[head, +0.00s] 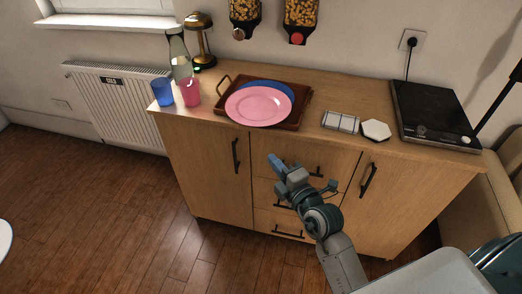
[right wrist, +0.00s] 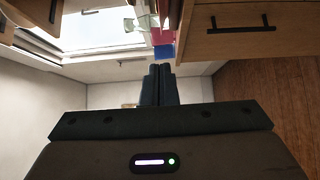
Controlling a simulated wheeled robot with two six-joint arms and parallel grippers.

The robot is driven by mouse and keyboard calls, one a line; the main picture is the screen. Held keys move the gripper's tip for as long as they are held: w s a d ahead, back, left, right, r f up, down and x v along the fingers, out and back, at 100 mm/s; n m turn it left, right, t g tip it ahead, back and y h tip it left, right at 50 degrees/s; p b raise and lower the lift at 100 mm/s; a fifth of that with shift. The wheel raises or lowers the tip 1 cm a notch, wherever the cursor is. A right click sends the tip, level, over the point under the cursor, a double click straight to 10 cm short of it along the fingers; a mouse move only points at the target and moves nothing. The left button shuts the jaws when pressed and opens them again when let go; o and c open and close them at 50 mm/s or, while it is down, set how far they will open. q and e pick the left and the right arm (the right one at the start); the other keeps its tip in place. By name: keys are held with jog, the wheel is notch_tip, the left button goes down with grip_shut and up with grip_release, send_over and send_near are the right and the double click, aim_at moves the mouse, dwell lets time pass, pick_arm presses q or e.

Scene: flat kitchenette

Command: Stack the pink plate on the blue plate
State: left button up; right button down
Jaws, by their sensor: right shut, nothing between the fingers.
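The pink plate (head: 258,106) lies on top of the blue plate (head: 284,88), shifted toward the front left, so only the blue plate's back and right rim shows. Both plates are on a brown wooden tray (head: 305,106) on the cabinet top. I cannot tell whether the pink plate lies level. My right gripper (head: 274,161) is in front of the cabinet drawers, below the counter edge, apart from the plates. Its fingers (right wrist: 160,84) are together and empty in the right wrist view. My left gripper is not in view.
A blue cup (head: 162,92), a pink cup (head: 190,92), a glass bottle (head: 180,58) and a gold lamp (head: 200,40) stand left of the tray. A white hexagonal piece (head: 375,130) and a hob (head: 434,112) are at right. The floor in front is clear.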

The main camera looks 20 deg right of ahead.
aim_at(264, 124)
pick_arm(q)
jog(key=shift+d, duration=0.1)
pick_arm(e)
jog(key=w, duration=1.2)
jog(key=shift+w+d, duration=0.25)
jog(key=shift+d, duration=0.05)
